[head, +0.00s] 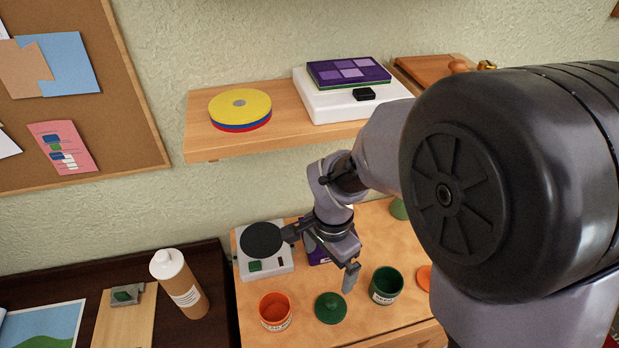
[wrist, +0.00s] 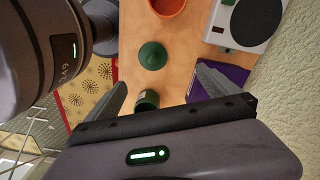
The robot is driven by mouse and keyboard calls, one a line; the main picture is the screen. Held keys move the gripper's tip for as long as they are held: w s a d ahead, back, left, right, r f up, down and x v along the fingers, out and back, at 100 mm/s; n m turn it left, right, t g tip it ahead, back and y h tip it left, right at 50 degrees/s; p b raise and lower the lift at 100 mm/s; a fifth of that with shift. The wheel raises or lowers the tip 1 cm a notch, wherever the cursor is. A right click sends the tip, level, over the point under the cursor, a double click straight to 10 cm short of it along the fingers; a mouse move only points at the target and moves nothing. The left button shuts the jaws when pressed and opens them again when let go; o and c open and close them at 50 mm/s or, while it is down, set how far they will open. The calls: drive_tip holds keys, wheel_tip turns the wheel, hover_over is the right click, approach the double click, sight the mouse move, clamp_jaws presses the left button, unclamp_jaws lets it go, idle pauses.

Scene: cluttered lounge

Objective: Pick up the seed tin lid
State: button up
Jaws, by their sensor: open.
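A round green lid (head: 331,307) with a small knob lies flat on the wooden surface, between an open orange tin (head: 275,312) and an open green tin (head: 386,285). The tin labels are too small to read. In the wrist view the green lid (wrist: 153,55) lies just beyond the fingertips, with the green tin (wrist: 147,99) close to the left finger and the orange tin (wrist: 167,5) at the top. My gripper (head: 331,262) is open and empty above the surface, behind the lid; its spread fingers also show in the wrist view (wrist: 160,75).
An orange disc (head: 424,276) lies right of the green tin, partly behind my arm. A white device with a black disc (head: 262,240) and a purple item (head: 318,255) stand behind. A brown bottle (head: 179,283) stands left. A shelf (head: 201,143) hangs above.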

sight(332, 302)
drive_tip(key=f+b, duration=0.1)
drive_tip(key=f, duration=0.3)
drive_tip(key=s+d+f+b, duration=0.1)
drive_tip(key=f+b, duration=0.1)
drive_tip(key=f, duration=0.1)
drive_tip(key=f+b, duration=0.2)
drive_tip(key=f, duration=0.2)
drive_tip(key=shift+s+d+f, duration=0.25)
drive_tip(key=shift+d+f, duration=0.1)
drive_tip(key=shift+d, duration=0.05)
wheel_tip(332, 302, down, 6)
drive_tip(key=b, duration=0.3)
drive_tip(key=shift+s+r, duration=0.1)
drive_tip(key=shift+s, duration=0.05)
drive_tip(key=shift+r, duration=0.15)
drive_tip(key=c, duration=1.4)
